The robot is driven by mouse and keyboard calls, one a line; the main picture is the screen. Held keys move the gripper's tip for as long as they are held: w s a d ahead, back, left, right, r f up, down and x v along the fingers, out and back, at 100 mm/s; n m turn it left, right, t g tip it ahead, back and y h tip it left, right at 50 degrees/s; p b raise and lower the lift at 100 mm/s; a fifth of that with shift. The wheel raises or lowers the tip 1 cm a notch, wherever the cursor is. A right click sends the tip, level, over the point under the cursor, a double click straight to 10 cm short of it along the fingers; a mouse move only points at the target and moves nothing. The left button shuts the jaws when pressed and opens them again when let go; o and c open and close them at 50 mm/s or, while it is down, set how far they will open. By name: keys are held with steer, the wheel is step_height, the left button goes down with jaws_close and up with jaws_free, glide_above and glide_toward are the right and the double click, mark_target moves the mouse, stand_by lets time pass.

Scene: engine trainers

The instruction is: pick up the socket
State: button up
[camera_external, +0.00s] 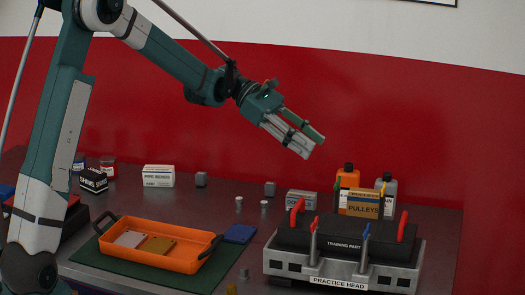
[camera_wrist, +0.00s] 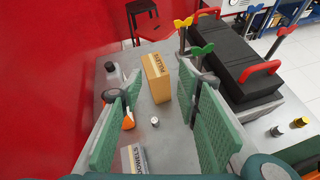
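Several small metal cylinders could be the socket; I cannot tell which one it is. Two pale ones, a left one (camera_external: 239,204) and a right one (camera_external: 264,206), stand mid-table in the external view. A silver one (camera_external: 244,274) and a brass-coloured one (camera_external: 231,289) stand near the front edge. My gripper (camera_external: 308,147) is open and empty, high above the back of the table. In the wrist view my gripper (camera_wrist: 158,92) shows its green fingers wide apart. A small pale cylinder (camera_wrist: 154,122) appears between them, well below on the table.
The practice head (camera_external: 340,283) with a black training part (camera_external: 345,238) and upright tools stands front right. Behind it are a pulleys box (camera_external: 362,204) and bottles. An orange tray (camera_external: 165,258) lies on a green mat front left. Small boxes stand along the back.

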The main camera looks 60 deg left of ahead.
steer(key=w+a+f+n+h, duration=0.1)
steer(key=a+f+n, duration=0.1)
steer(key=a, duration=0.3)
glide_toward(325, 213)
steer(key=shift+w+d+f+t, duration=0.1)
steer(key=shift+d+f+t, duration=0.15)
steer(key=shift+d, duration=0.45)
steer(key=shift+x, duration=1.25)
steer(key=shift+w, duration=0.1)
steer(key=shift+f+b+x, duration=0.2)
steer(key=shift+b+x, duration=0.65)
steer(key=shift+x, duration=1.75)
steer(key=shift+a, duration=0.1)
